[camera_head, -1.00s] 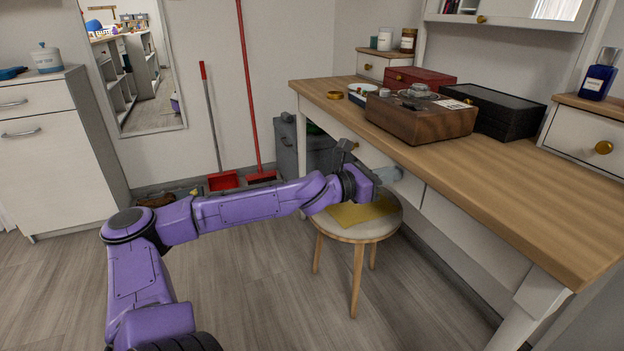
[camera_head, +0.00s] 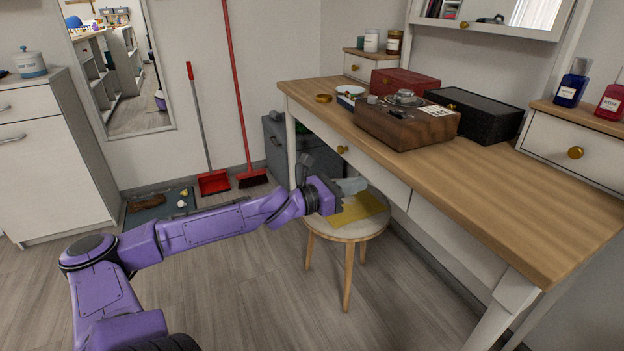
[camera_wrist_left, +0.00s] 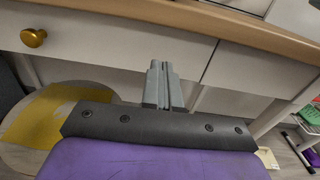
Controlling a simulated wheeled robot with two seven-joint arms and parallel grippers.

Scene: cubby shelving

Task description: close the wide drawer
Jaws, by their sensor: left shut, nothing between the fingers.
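The wide drawer (camera_head: 355,158) is a white front with a brass knob under the wooden desktop. It looks about flush with the desk front, though a small gap cannot be ruled out. In the left wrist view the drawer front (camera_wrist_left: 110,40) fills the upper left, its knob at far left and a vertical seam at its right end. My left gripper (camera_head: 355,187) is shut and empty, in front of and below the drawer in the head view. In the left wrist view its fingertips (camera_wrist_left: 160,68) point at the drawer front near its right end; contact cannot be told. My right gripper is out of view.
A round stool (camera_head: 345,230) with a yellow cloth (camera_head: 362,207) stands below the gripper. The desktop (camera_head: 500,185) carries a wooden box (camera_head: 405,125) and a black case (camera_head: 475,112). A red dustpan (camera_head: 214,182) and broom stand at the back wall. The floor at front is open.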

